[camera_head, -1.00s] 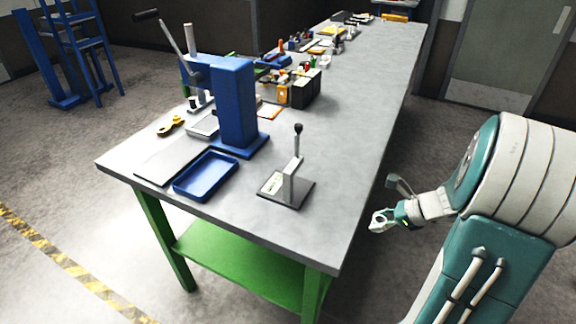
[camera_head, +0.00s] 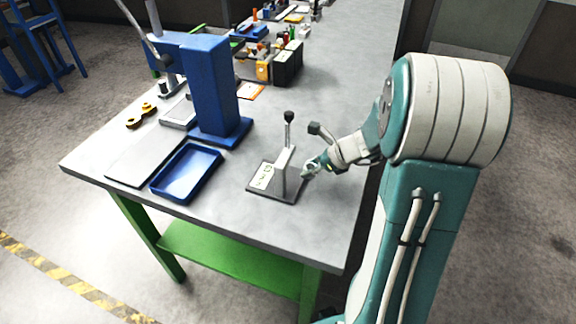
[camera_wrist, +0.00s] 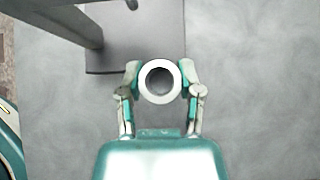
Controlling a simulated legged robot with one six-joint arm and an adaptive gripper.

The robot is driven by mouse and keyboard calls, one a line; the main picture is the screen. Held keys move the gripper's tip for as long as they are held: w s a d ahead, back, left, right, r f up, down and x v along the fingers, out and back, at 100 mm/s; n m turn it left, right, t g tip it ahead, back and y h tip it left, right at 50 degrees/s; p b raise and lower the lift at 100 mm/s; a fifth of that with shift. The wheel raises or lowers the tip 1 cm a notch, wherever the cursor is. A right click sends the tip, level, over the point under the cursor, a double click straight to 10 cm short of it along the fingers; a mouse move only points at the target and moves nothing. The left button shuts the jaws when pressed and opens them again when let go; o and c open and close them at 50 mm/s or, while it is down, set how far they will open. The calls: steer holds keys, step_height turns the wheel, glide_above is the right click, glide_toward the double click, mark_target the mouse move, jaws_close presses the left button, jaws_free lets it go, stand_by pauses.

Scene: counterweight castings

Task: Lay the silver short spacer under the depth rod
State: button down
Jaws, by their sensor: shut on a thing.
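My gripper (camera_wrist: 160,84) is shut on the silver short spacer (camera_wrist: 160,66), a ring with an open bore seen end-on in the wrist view. In the head view my gripper (camera_head: 308,171) is just right of the depth gauge stand, above the table, and the spacer is too small there to tell apart from the fingers. The stand has a dark base plate (camera_head: 285,197) with a pale label, a grey upright (camera_head: 284,172) and a black knob (camera_head: 289,116) on top. In the wrist view the base plate (camera_wrist: 150,50) lies ahead of the spacer. The depth rod's lower end cannot be made out.
A blue tray (camera_head: 187,172) lies left of the stand, with a blue press (camera_head: 208,85) behind it. A yellow part (camera_head: 140,116) lies at the left. Bins and tools line the table's back. The grey tabletop (camera_head: 230,235) is bare in front of the stand.

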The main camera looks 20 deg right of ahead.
mark_target(288, 173)
steer(key=shift+w+a, duration=0.95)
steer(key=shift+w, duration=0.05)
steer(key=shift+w+a+f, duration=0.4)
steer(key=shift+w+a, duration=0.2)
steer(key=shift+w+a+f, duration=0.35)
steer(key=shift+w+a, duration=0.25)
steer(key=shift+c, duration=1.3)
jaws_free()
steer(key=shift+f, duration=0.1)
